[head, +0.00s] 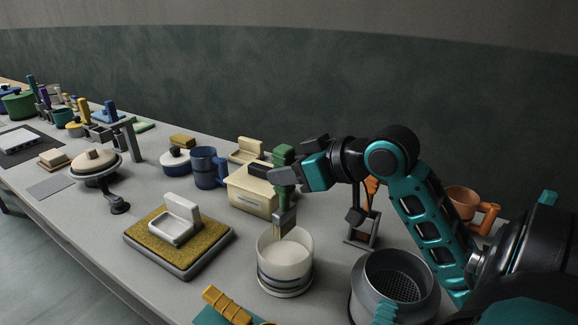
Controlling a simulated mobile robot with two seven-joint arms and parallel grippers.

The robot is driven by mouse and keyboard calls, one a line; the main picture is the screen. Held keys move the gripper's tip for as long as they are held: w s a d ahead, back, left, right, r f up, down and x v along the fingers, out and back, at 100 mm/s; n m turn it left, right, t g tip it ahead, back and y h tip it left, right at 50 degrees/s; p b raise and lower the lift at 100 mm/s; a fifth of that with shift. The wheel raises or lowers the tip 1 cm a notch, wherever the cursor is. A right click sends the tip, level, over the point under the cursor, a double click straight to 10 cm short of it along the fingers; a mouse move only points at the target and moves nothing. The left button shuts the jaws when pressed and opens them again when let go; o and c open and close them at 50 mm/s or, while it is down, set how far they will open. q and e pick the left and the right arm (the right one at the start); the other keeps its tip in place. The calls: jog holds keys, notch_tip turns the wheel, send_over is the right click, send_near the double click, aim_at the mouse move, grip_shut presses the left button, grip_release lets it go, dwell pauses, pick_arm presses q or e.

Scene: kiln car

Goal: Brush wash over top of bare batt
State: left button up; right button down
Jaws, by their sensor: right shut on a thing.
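My right gripper (284,176) is shut on a brush with a green handle (284,153), a grey ferrule and tan bristles (284,225). The brush points down, its bristles at the mouth of a round pot (284,282) with white contents and dark bands. I cannot tell whether the bristles touch the contents. I cannot pick out a bare batt for sure in this view. My left gripper is not in view.
A grey bucket with a perforated insert (402,285) stands right of the pot. A tray with a yellow sponge-like pad (145,236) bears a white dish (175,222). A blue mug (207,168), a cream box (250,194) and an orange mug (462,206) stand behind. Bare bench shows at front left.

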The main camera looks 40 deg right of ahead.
aim_at(289, 210)
jog(key=shift+f+b, duration=1.3)
jog(key=shift+f, duration=1.2)
jog(key=shift+f+b, duration=0.85)
jog(key=shift+f, duration=1.1)
jog(key=shift+p, duration=0.3)
jog(key=shift+r+p, duration=0.1)
jog(key=shift+p, duration=0.4)
